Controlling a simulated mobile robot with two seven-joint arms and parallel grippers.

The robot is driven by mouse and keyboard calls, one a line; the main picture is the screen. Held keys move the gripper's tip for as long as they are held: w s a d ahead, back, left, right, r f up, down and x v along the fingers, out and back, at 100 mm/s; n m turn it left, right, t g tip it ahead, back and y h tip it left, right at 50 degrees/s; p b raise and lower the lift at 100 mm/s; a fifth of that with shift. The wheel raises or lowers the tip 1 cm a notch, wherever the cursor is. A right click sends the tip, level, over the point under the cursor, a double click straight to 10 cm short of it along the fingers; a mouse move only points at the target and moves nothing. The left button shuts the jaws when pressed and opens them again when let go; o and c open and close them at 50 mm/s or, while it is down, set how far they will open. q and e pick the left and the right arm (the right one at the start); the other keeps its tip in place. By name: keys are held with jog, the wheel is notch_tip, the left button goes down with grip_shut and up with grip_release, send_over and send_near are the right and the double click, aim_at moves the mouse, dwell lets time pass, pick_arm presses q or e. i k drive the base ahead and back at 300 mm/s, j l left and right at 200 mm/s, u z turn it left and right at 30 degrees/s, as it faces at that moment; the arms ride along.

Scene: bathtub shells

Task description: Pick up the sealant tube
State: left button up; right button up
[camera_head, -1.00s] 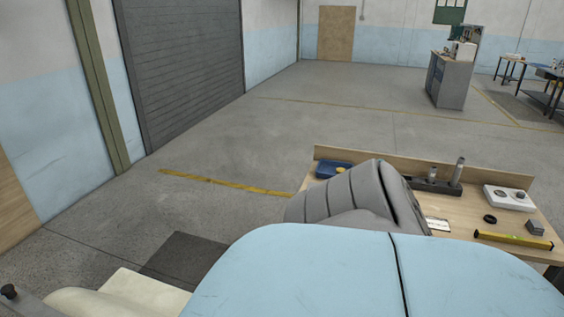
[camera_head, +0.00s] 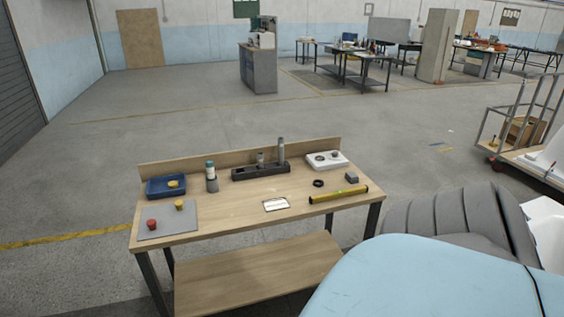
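A workbench (camera_head: 230,206) with a wooden top stands ahead of me. A slim upright tube with a teal top (camera_head: 210,168) stands in a grey cup (camera_head: 212,185) at the back left of the bench. A taller grey upright piece (camera_head: 281,150) and a shorter one (camera_head: 261,158) stand in a dark holder (camera_head: 245,174) behind the middle. I cannot tell for certain which of these is the sealant tube. Neither of my grippers is in view, so their state does not show.
A blue tray (camera_head: 153,188), a grey plate (camera_head: 158,227) with red and yellow knobs, a white card (camera_head: 276,205), a yellow level (camera_head: 335,195), a black ring (camera_head: 318,183) and a white block (camera_head: 338,163) lie on the bench. A cart (camera_head: 510,157) stands right. Floor behind the bench is clear.

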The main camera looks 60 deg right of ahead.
aim_at(210, 168)
jog(key=z, duration=1.45)
jog(key=u, duration=0.4)
jog(key=i+l+u, duration=0.15)
jog(key=u, duration=0.2)
jog(key=i+l+u, duration=0.1)
jog(key=l+u, duration=0.25)
jog(key=i+l+u, duration=0.1)
jog(key=l+u, duration=0.65)
jog(key=l, duration=0.6)
jog(key=l+u, duration=0.1)
jog(key=l, duration=1.9)
jog(key=i, duration=0.1)
